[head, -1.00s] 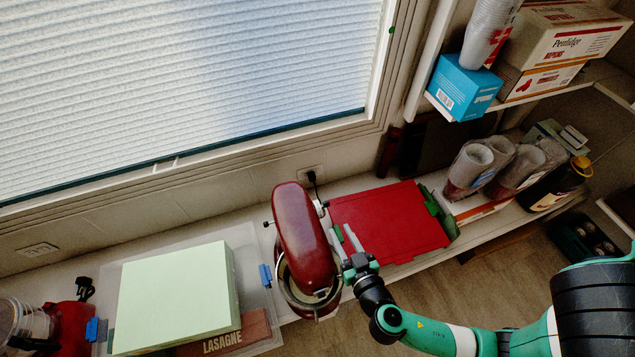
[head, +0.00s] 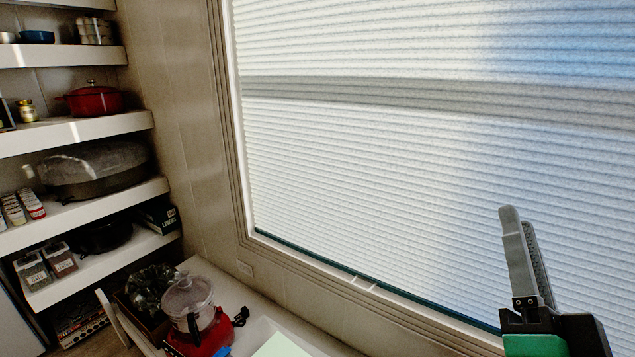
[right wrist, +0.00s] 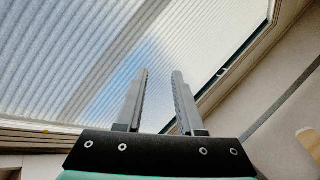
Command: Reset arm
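My right gripper (head: 522,245) is raised at the lower right of the head view, in front of the window blind (head: 400,150). In the right wrist view its two grey fingers (right wrist: 160,90) stand apart with nothing between them, so it is open and empty. The blind and the window's frame show behind the fingers there. My left gripper is in neither view.
Shelves (head: 90,133) on the left hold a red pot (head: 90,101) and several other items. A red appliance with a clear bowl (head: 190,305) stands on the counter (head: 230,292) below the window. A pale green box (head: 281,346) shows at the bottom edge.

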